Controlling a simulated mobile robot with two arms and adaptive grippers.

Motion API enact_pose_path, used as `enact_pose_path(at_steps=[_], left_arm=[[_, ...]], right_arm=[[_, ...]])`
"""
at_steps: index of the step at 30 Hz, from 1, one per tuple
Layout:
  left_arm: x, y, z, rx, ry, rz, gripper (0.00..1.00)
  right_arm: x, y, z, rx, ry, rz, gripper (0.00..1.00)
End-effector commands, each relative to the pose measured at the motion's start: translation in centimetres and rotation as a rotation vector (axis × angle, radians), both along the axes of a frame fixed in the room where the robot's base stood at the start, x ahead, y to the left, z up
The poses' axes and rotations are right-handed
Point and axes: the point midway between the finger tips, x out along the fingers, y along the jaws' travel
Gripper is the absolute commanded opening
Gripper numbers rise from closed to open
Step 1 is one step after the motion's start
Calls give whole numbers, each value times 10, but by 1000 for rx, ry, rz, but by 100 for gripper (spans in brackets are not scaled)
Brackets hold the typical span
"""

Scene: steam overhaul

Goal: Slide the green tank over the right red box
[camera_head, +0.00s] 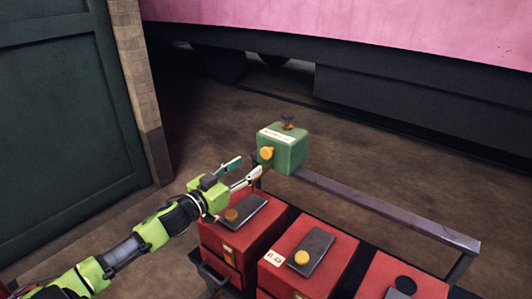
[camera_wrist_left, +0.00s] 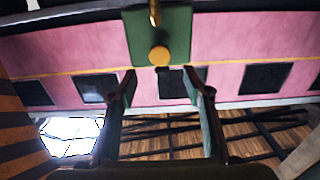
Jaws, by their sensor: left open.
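The green tank (camera_head: 284,152) has a yellow knob on its front and a dark valve on top. It sits by the left end of a metal rail, above and behind the left red box (camera_head: 268,226). The right red box (camera_head: 424,284) is partly cut off at the bottom edge. My left gripper (camera_head: 248,169) is open just in front of the tank, at its lower left. In the left wrist view the tank (camera_wrist_left: 176,22) and its knob lie ahead of the open fingers (camera_wrist_left: 164,78), with nothing between them. My right gripper is not in view.
The metal rail (camera_head: 390,210) runs from the tank to the right behind the red boxes. A middle red box (camera_head: 333,277) stands between the other two. A dark green door (camera_head: 65,120) is at left, and a pink carriage (camera_head: 400,30) stands behind.

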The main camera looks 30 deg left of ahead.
Motion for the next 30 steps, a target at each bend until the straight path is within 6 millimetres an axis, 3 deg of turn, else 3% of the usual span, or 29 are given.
enact_pose_path(at_steps=[4, 12, 18, 30], left_arm=[[21, -1, 3, 2, -2, 1, 45], [57, -4, 3, 0, -3, 1, 45], [82, -6, 2, -1, -2, 2, 45], [102, -8, 0, 0, 0, 0, 45]], right_arm=[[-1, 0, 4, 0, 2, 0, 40], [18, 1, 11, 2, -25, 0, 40], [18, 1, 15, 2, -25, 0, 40], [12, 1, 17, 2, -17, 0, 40]])
